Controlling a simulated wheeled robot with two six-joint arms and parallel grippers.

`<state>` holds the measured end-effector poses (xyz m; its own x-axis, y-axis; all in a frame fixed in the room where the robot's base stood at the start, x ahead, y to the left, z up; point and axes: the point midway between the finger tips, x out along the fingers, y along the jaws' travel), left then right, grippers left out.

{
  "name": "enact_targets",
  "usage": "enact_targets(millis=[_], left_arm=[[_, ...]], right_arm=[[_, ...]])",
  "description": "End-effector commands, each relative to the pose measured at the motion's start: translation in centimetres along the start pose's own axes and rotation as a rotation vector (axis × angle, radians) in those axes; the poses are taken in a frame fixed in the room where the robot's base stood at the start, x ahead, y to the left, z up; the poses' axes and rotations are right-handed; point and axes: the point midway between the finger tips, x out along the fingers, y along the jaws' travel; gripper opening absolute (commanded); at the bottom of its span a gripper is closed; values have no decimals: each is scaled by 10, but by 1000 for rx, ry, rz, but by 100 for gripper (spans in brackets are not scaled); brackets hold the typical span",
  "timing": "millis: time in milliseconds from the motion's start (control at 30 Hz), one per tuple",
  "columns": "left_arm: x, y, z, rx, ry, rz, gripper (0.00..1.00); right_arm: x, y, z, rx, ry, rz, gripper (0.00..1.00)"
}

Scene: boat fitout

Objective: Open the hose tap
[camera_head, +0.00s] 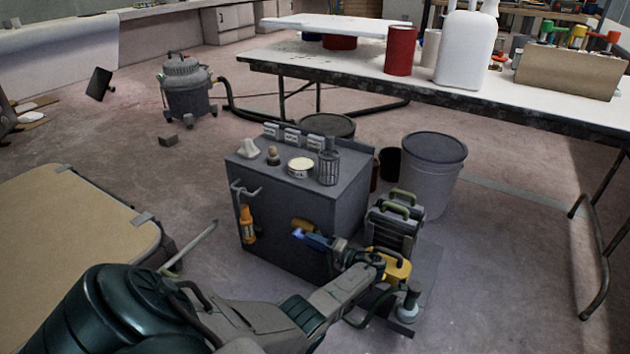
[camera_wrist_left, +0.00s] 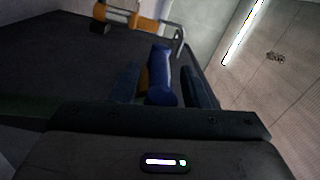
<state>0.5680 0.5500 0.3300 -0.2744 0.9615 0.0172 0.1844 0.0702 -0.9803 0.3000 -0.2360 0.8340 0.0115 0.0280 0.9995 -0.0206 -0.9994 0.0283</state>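The hose tap is on the front face of a grey cabinet. Its brass-orange body (camera_head: 303,224) shows just above my left gripper in the head view. Its blue lever handle (camera_wrist_left: 161,68) shows in the left wrist view, with a rounded near end. My left gripper (camera_head: 312,239) is at the tap. In the left wrist view, the dark fingers of the left gripper (camera_wrist_left: 163,88) stand on either side of the blue handle, with a narrow gap visible on the right side. The tap body is mostly hidden behind the handle and fingers. My right gripper is not in view.
A yellow item (camera_head: 396,267) and a dark rack (camera_head: 393,225) stand right of the cabinet. A grey bucket (camera_head: 432,175) stands behind.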

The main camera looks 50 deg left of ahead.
Motion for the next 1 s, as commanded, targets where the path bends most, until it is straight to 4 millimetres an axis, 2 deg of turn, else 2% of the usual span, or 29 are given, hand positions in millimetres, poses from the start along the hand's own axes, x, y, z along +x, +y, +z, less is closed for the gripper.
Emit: enact_targets(millis=[333,700,833,1000], left_arm=[[-6,1,1,2,-1,2,41],[-63,2,0,2,-1,3,41],[-74,1,0,0,-1,2,41],[-76,0,0,0,-1,1,41]], right_arm=[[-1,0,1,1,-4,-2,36],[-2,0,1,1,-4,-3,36],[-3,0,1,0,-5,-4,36],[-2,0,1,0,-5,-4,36]])
